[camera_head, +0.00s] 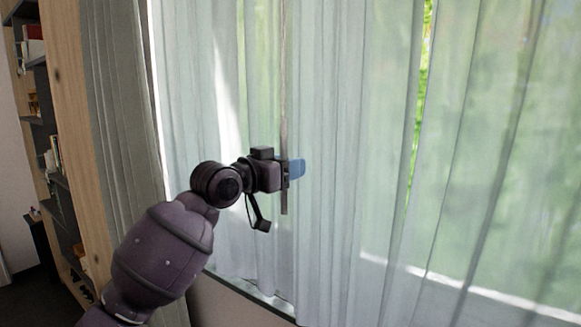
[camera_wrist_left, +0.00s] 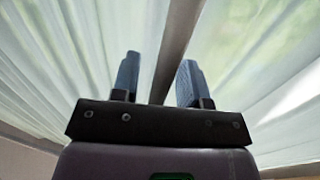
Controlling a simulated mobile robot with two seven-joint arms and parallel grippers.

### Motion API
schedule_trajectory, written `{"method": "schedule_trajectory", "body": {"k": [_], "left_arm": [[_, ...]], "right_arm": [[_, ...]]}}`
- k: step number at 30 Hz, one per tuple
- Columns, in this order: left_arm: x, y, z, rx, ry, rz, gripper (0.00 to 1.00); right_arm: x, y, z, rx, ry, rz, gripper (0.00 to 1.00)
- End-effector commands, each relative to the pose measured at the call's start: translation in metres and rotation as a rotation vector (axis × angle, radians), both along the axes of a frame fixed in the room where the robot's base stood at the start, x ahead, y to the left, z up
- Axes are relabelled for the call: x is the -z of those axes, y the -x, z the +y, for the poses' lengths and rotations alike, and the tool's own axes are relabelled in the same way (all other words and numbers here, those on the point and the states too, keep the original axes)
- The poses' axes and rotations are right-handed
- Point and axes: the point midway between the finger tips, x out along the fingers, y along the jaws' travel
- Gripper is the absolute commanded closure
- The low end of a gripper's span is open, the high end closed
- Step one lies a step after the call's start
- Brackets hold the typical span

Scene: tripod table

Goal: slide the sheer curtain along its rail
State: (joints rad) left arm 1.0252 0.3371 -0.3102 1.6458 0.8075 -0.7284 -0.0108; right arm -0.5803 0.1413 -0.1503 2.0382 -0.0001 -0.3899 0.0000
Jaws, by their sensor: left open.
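The sheer curtain (camera_head: 345,90) hangs in pale, see-through folds across the window, and it also fills the left wrist view (camera_wrist_left: 60,60). A thin grey pull rod (camera_head: 283,60) hangs straight down in front of it and ends just below my gripper. My left gripper (camera_head: 296,168), with blue fingers, is at the rod's lower part. In the left wrist view the rod (camera_wrist_left: 177,45) runs between the two open finger pads. I cannot tell whether either pad touches it. The rail is out of view above. My right gripper is not in view.
A second sheer panel (camera_head: 500,150) hangs at the right, with a narrow gap showing greenery between the panels. A thicker grey drape (camera_head: 118,110) hangs at the left beside a wooden bookshelf side (camera_head: 72,110). A window ledge runs below the curtain.

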Motion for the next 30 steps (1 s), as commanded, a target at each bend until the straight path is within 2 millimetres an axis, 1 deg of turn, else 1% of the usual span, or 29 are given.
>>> {"method": "schedule_trajectory", "body": {"k": [3, 12, 13, 18, 21, 30], "left_arm": [[0.0004, -0.0043, -0.0051, 0.0, 0.001, 0.001, 0.59], [0.0, -0.0055, -0.0062, 0.0, 0.0, 0.0, 0.59], [0.0, -0.0055, -0.0062, 0.0, 0.0, 0.0, 0.61], [0.0001, -0.0055, -0.0061, 0.0, 0.0, 0.0, 0.87], [0.0001, -0.0054, -0.006, 0.0, 0.0, 0.0, 1.0], [0.0001, -0.0055, -0.0069, 0.0, 0.0, 0.0, 1.0]], "right_arm": [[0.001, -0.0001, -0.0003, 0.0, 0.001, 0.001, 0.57], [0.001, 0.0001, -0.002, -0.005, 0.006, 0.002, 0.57], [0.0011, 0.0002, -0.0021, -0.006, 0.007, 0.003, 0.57], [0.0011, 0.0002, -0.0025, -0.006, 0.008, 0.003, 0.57], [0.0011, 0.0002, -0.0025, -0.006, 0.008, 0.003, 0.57], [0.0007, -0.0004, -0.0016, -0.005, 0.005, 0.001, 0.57]]}}
